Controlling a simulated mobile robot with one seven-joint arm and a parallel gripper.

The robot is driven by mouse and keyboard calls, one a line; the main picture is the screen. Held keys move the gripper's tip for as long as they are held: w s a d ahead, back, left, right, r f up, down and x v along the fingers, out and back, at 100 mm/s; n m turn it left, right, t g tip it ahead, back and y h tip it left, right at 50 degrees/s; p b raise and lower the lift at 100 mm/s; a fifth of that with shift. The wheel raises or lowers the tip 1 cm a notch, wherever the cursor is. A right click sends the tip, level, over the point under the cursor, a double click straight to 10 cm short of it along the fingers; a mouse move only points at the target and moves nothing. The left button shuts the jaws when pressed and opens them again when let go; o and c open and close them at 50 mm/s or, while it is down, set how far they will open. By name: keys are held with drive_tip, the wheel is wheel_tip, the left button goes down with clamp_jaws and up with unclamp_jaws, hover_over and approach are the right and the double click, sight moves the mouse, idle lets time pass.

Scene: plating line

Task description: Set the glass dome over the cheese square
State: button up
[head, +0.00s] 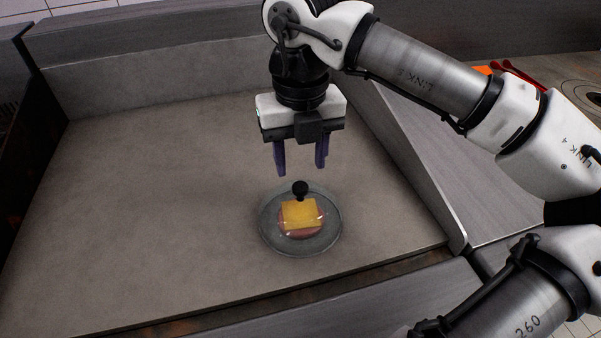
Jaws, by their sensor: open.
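The glass dome (268,221) is clear, with a black knob (300,188) on top. It stands on the grey surface and appears to be over the yellow cheese square (299,213). The cheese square shows through the glass, lying on a pinkish round piece (304,234). The dome looks upright; its exact lower rim is hard to make out. My gripper (300,169) is open and empty, pointing down just above the knob. Its two dark purple fingers are apart from each other and appear clear of the knob.
The flat grey worktop (150,210) around the dome is bare, with wide free room to the left. Raised metal walls bound it at the back and right. Orange and red items (515,75) lie beyond the right wall, partly hidden by my arm.

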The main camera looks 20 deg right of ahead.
wheel_tip(320, 180, up, 8)
drive_tip(key=shift+b, duration=0.45)
